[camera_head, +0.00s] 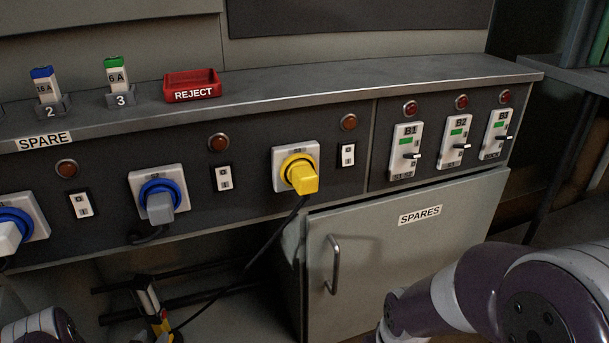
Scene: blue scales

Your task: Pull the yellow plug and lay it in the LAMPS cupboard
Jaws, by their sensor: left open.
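The yellow plug (301,177) sits in a white wall socket (282,157) at the middle of the dark panel. Its black cable (272,242) hangs down to the lower left. No cupboard marked LAMPS shows; the only cupboard in view (385,270) is labelled SPARES, and its grey door looks shut, with a bar handle (333,265) at its left side. My left gripper (147,289) is low at the lower left, below the panel and well apart from the plug; it is open and looks empty. My right arm enters at the lower right; its gripper is out of view.
A grey plug (159,208) and a white plug (9,238) sit in blue-ringed sockets to the left. Switches B1 to B3 (456,142) are on the right. A red REJECT tray (193,86) and small tagged holders (119,97) stand on the ledge. Dark bars (215,292) lie below the panel.

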